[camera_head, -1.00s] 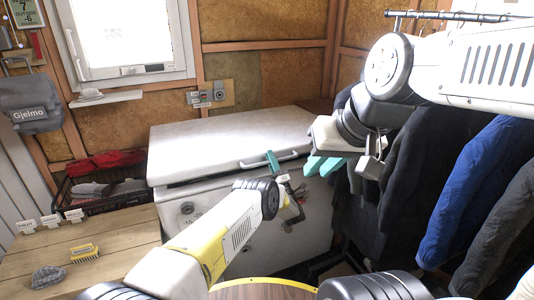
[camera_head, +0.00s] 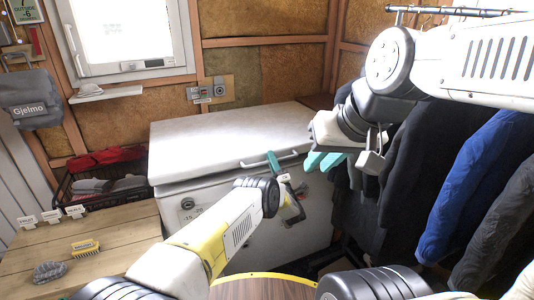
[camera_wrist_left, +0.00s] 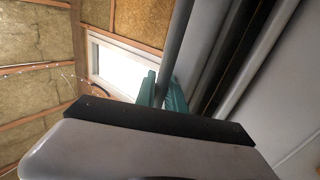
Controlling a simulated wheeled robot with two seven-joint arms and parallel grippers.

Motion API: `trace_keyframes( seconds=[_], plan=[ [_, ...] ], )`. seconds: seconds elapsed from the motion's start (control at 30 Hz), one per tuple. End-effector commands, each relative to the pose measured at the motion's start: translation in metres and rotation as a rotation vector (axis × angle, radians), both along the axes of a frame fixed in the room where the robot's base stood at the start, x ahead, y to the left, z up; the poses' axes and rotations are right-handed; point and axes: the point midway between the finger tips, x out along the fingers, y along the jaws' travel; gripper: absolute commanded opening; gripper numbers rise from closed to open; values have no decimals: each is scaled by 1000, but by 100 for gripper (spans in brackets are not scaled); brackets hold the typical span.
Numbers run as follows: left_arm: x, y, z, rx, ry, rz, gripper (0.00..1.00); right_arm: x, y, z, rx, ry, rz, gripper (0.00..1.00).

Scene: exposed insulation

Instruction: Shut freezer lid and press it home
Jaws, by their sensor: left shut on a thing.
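The white freezer lid (camera_head: 225,133) lies almost level over the freezer body (camera_head: 235,190), in the middle of the head view. A dark seam shows between lid and body, also in the left wrist view (camera_wrist_left: 234,62). The bar handle (camera_head: 288,158) runs along the lid's front edge. My left gripper (camera_head: 273,160) is shut on this handle, its teal fingers (camera_wrist_left: 160,92) on either side of the grey bar (camera_wrist_left: 176,45) in the wrist view. My right gripper (camera_head: 323,161) hangs empty to the right of the lid, its teal fingers apart.
Dark coats and a blue jacket (camera_head: 465,195) hang at the right, close to my right arm. A wooden bench (camera_head: 120,255) with a yellow brush (camera_head: 85,247) stands at the left. A crate (camera_head: 110,195) of clothes sits beside the freezer. A window (camera_head: 122,35) is behind.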

Motion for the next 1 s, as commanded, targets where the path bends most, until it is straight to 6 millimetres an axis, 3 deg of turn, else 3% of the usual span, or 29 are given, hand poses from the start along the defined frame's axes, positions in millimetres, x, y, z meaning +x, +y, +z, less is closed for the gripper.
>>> trace_keyframes(
  seconds=[0.03,0.1,0.13,0.17,0.53,0.7,0.73,0.8,0.83,1.0],
  plan=[
    [-8,-9,-34,-9,81,-22,0,0,0,0,0,0,0,22],
    [-8,-9,-34,-9,81,-22,0,0,0,0,0,0,0,22],
    [-8,-9,-34,-9,81,-22,18,0,0,0,0,0,0,22],
    [-8,-9,-34,-9,81,-22,22,0,0,0,0,0,0,22],
    [-10,-10,-35,-9,80,-22,22,0,0,0,0,0,0,22],
    [-28,-15,-42,-8,69,-19,22,0,0,0,0,0,0,22],
    [-32,-17,-43,-8,65,-19,23,0,0,0,0,0,0,22],
    [-43,-20,-47,-7,57,-16,36,0,0,0,0,0,0,22],
    [-47,-21,-48,-7,51,-15,22,0,0,0,0,1,0,22],
    [-63,-24,-50,-6,27,-8,22,0,0,0,0,0,0,22]
  ],
)
